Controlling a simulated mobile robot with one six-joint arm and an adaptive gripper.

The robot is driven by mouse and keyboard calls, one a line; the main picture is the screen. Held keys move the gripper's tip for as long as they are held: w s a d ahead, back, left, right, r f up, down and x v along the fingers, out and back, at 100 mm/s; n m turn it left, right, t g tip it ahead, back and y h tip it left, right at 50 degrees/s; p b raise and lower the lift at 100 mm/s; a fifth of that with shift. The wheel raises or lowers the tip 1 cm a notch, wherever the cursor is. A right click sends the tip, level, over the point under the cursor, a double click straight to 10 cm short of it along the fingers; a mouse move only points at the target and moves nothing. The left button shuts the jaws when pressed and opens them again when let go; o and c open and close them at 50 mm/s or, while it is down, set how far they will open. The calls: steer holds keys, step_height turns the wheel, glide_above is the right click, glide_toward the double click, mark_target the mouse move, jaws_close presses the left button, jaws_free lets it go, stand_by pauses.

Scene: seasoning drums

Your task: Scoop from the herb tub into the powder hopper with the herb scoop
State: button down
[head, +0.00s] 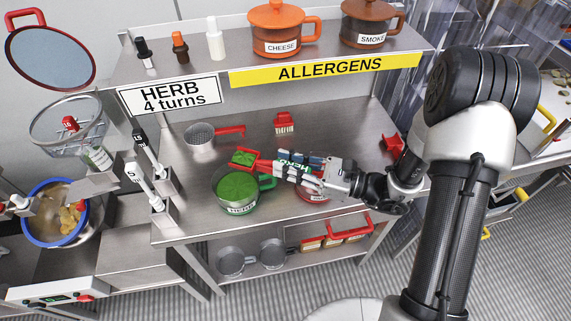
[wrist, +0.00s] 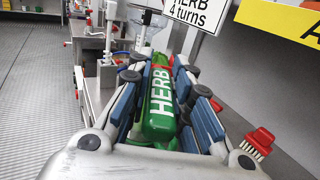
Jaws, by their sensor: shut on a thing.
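My gripper (head: 288,167) is shut on the herb scoop's green handle. In the wrist view, my gripper (wrist: 167,72) has its fingers on both sides of the handle of the herb scoop (wrist: 160,105), lettered HERB. In the head view, the head of the herb scoop (head: 243,158) points left, shows green herb and has red edging. It appears above and behind the herb tub (head: 240,205), a green labelled tub with its green contents exposed. Whether they touch is unclear. The scoop head is mostly hidden in the wrist view. I cannot clearly identify the powder hopper.
A metal strainer (head: 200,137) and red brush (head: 284,123) lie on the steel table (head: 180,220). A red tub (head: 311,194) is partly hidden under my gripper. Orange (head: 281,28) and brown (head: 370,20) tubs stand on the upper shelf. A blue-rimmed bowl (head: 33,232) stands left.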

steer(key=w+d+f+m+t+h, duration=0.1)
steer(key=d+f+m+t, duration=0.1)
steer(key=d, duration=0.5)
steer(key=w+d+f+m+t+h, duration=0.1)
steer(key=w+d+f+t, duration=0.1)
steer(key=d, duration=0.5)
steer(key=shift+w+d+f+m+t+h, duration=0.3)
steer(key=shift+m+t+h, duration=0.1)
steer(key=shift+t, duration=0.3)
